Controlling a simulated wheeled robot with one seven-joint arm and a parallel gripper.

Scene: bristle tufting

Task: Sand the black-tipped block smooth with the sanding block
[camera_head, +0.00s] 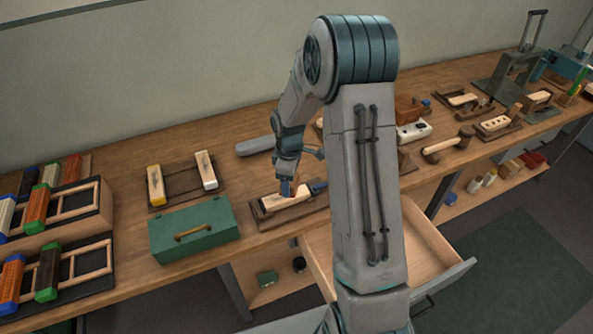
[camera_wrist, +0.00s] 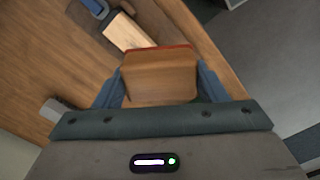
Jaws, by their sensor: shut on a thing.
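My gripper (camera_head: 288,186) is shut on a wooden block with a thin reddish layer along one edge, which looks like the sanding block (camera_wrist: 160,78). Blue fingers grip it from both sides in the wrist view. A pale wooden block (camera_head: 283,201) lies in a dark holder (camera_head: 262,216) with a blue clamp at its right end, just under my gripper. It also shows in the wrist view (camera_wrist: 124,32), beyond the held block. I cannot tell whether the two blocks touch.
A green box (camera_head: 194,229) stands left of the holder. Behind it, a rack (camera_head: 180,183) carries a yellow-tipped and a white-tipped block. A grey bar (camera_head: 256,146) lies behind the holder. An open drawer (camera_head: 428,254) juts out below the bench front. Brushes and racks fill the far left.

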